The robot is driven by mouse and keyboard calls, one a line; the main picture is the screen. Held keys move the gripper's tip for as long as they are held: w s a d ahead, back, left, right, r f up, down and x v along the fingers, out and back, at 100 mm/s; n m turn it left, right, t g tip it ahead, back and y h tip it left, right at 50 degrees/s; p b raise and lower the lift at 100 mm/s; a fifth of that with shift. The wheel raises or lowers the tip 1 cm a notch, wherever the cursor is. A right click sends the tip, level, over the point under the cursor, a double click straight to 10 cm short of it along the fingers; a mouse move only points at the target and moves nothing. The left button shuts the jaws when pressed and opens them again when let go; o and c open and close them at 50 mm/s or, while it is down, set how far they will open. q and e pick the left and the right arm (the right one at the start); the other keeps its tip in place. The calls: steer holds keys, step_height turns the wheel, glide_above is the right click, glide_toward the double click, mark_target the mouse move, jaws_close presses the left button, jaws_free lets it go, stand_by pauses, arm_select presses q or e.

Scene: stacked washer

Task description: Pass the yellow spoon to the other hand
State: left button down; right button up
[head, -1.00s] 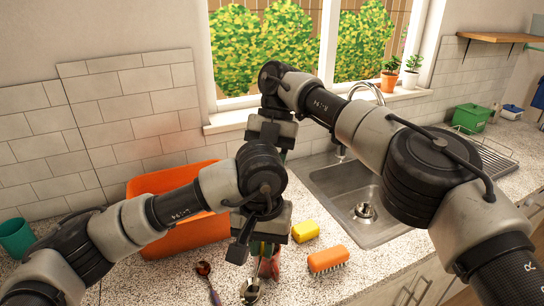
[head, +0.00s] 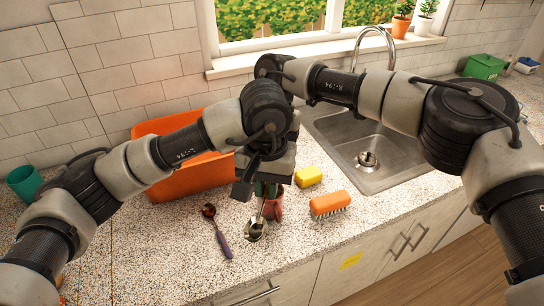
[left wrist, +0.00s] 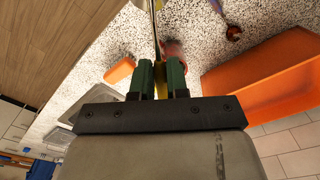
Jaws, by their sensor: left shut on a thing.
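My left gripper (head: 266,190) points down above the counter and is shut on the yellow spoon. In the left wrist view its two green fingers (left wrist: 161,78) clamp the spoon's yellow handle (left wrist: 160,88). The spoon's metal bowl (head: 256,230) hangs below the fingers in the head view, low over the counter; I cannot tell if it touches. My right arm reaches in from the right, behind the left wrist. Its gripper is hidden there.
A red cup (head: 276,206) stands right behind the spoon. A purple-handled spoon (head: 222,240) lies to the left. A yellow sponge (head: 308,177) and orange brush (head: 330,203) lie to the right. An orange bin (head: 180,182) and the sink (head: 370,165) are behind. The front counter is clear.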

steer(key=shift+s+f, duration=0.15)
steer(key=shift+f, duration=0.2)
steer(key=shift+c, duration=0.4)
jaws_close()
arm_select(q)
steer(key=c, duration=1)
jaws_free()
steer(key=shift+c, duration=0.2)
